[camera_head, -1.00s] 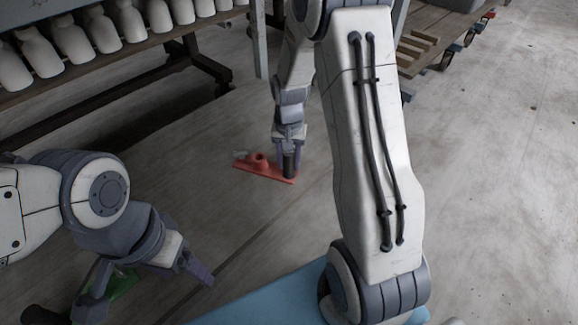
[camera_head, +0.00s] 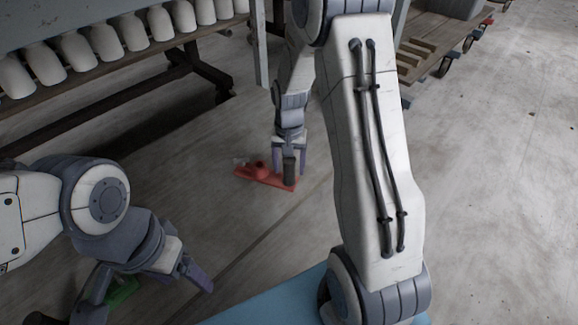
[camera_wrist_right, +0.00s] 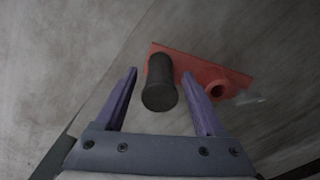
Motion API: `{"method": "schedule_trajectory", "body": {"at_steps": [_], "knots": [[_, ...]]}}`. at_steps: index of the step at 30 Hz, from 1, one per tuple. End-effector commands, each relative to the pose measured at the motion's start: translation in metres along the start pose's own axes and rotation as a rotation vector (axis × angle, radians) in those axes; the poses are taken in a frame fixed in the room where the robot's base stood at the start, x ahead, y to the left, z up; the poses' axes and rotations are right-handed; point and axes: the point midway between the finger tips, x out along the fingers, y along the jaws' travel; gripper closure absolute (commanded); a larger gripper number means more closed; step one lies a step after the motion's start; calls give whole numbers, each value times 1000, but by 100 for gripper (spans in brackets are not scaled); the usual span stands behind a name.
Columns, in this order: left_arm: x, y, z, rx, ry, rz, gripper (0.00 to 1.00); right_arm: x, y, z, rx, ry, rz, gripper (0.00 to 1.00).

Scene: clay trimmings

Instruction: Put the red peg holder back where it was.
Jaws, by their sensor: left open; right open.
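The red peg holder (camera_head: 258,177) lies flat on the worn grey-brown surface. It is a flat red bar with a raised round socket, also seen in the right wrist view (camera_wrist_right: 216,88). A dark cylinder (camera_wrist_right: 160,85) stands at one end of the bar. My right gripper (camera_head: 290,170) is open and points down over that end, its purple fingers on either side of the dark cylinder. In the wrist view, gaps show between the cylinder and both fingers. My left gripper (camera_head: 188,274) is open and apart from the holder, at the lower left.
A green object (camera_head: 122,291) is partly hidden beneath my left arm. A small pale piece (camera_head: 240,161) lies beside the holder. A rack of white bottles (camera_head: 76,46) stands at the back left. A blue surface (camera_head: 270,302) is in front. The surface left of the holder is clear.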

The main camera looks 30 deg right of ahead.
Motion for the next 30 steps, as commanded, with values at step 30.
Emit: {"method": "schedule_trajectory", "body": {"at_steps": [30], "knots": [[-47, 3, -3, 0, 0, 0, 24, -65, 0, 0, 0, 0, 0, 29]]}}
